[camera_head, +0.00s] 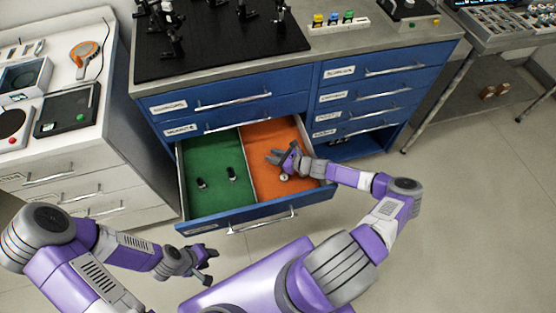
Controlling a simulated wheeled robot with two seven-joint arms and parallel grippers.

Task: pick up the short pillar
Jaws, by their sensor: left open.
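Two small dark pillars stand in the green-lined part (205,155) of the open blue drawer (262,212). One pillar (201,184) is at the left, the other (232,174) to its right. I cannot tell for sure which is the short one. My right gripper (270,156) is over the orange-lined part (265,185), right of both pillars and apart from them. Its jaw opening is too small to judge. A small pale round thing (284,177) shows just below it. My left gripper (211,266) is open and empty, outside the drawer in front of it.
The drawer's front and side walls and its middle divider (245,160) stand around the pillars. Above is a bench with a black optical board (215,50) carrying dark mounts. A white cabinet (85,150) with devices stands at the left. The floor (440,230) at the right is clear.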

